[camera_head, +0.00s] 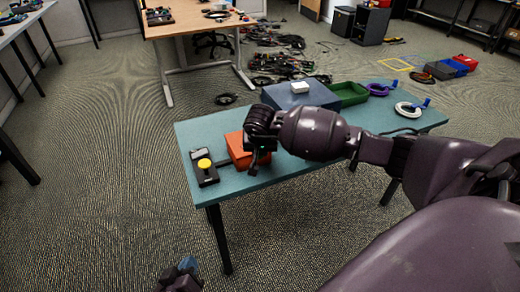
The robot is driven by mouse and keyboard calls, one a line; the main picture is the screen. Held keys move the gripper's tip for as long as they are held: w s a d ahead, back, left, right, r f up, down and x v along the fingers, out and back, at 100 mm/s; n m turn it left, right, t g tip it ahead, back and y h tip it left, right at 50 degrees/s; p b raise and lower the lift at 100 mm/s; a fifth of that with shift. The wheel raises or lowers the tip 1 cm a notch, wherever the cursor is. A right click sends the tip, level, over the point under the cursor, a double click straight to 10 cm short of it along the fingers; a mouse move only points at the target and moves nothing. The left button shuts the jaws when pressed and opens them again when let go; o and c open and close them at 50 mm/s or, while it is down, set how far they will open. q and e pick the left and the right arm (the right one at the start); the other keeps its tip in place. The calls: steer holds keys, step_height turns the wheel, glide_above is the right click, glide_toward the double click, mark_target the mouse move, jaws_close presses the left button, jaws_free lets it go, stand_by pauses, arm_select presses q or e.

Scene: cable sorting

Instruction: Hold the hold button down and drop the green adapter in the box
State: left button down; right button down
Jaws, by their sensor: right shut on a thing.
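The hold button (205,163) is a yellow round cap on a black box (207,177) at the table's left end. An orange box (238,150) stands just right of it, partly hidden by my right gripper. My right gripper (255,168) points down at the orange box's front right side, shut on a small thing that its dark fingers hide. I cannot make out the green adapter. My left gripper (182,273) is low at the bottom edge, off the table and well below the button. Its fingers are too small and cut off to tell if they are open.
A blue box (290,99) with a white block (300,87) on top stands at the table's back. A green tray (350,92), a purple cable coil (378,89) and a white one (408,109) lie to its right. My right arm crosses the teal table (240,186).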

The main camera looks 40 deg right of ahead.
arm_select(q)
steer(key=w+d+r+m+g+h, duration=0.1)
steer(key=d+m+g, duration=0.2)
steer(key=d, duration=0.6)
steer(key=w+d+r+m+g+h, duration=0.1)
steer(key=w+d+m+g, duration=0.15)
steer(key=d, duration=0.75)
steer(key=w+r+t+y, duration=0.1)
steer(key=w+r, duration=0.2)
steer(key=w, duration=0.3)
steer(key=w+a+r+t+y, duration=0.1)
steer(key=w+r, duration=0.2)
steer(key=w, duration=0.4)
steer(key=w+r+t+y, duration=0.1)
steer(key=w+r+y, duration=0.1)
steer(key=w, duration=0.5)
steer(key=shift+w+a+r+m, duration=0.1)
steer(key=shift+a+r+m, duration=0.1)
steer(key=shift+r, duration=0.25)
steer(key=shift+w+a+r+m, duration=0.1)
steer(key=shift+a+r+m, duration=0.05)
steer(key=shift+r, duration=0.25)
steer(key=shift+f, duration=1.25)
steer(key=shift+r, duration=0.15)
step_height(320, 180, up, 9)
stand_by(0.7)
